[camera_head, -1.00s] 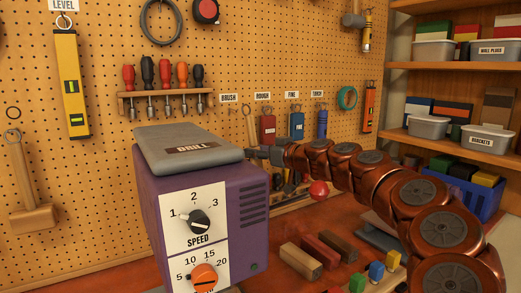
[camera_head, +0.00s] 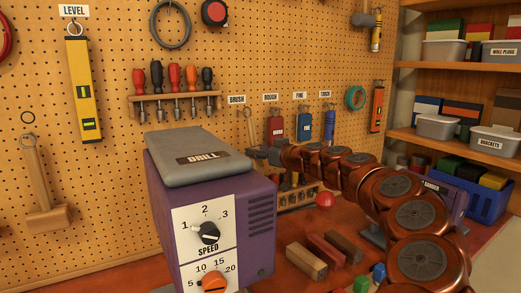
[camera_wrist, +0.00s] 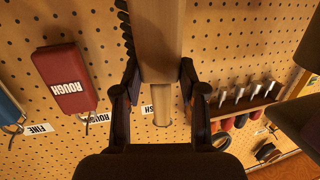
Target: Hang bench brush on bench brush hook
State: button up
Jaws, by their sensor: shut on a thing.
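The bench brush has a pale wooden body (camera_wrist: 160,45) and a narrower handle (camera_wrist: 161,103), with dark bristles at its left side in the wrist view. My gripper (camera_wrist: 158,88) is shut on it, one finger on each side. In the head view, the brush handle (camera_head: 249,124) points up above my gripper (camera_head: 263,155), just right of and below the BRUSH label (camera_head: 237,99). The handle end is close in front of the pegboard. The hook cannot be made out, and I cannot tell whether the handle touches it.
A red ROUGH block (camera_head: 276,129) and a blue FINE block (camera_head: 304,125) hang close to the right. A screwdriver rack (camera_head: 176,98) is on the board to the left. The purple drill box (camera_head: 220,220) stands in front on the left. Coloured blocks (camera_head: 325,250) lie on the bench.

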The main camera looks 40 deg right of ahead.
jog(key=shift+w+p, duration=0.45)
jog(key=shift+w, duration=0.2)
jog(key=shift+w+f+b, duration=0.4)
jog(key=shift+w+b, duration=0.1)
jog(key=shift+b, duration=0.4)
jog(key=shift+w+d+b, duration=0.1)
jog(key=shift+b, duration=0.25)
jog(key=shift+w+b, duration=0.1)
jog(key=shift+b, duration=0.3)
jog(key=o, duration=1.2)
jog(key=s, duration=0.4)
jog(key=s+d+r, duration=0.1)
jog(key=s, duration=0.6)
jog(key=shift+s+d+r, duration=0.15)
jog(key=shift+s+d, duration=0.25)
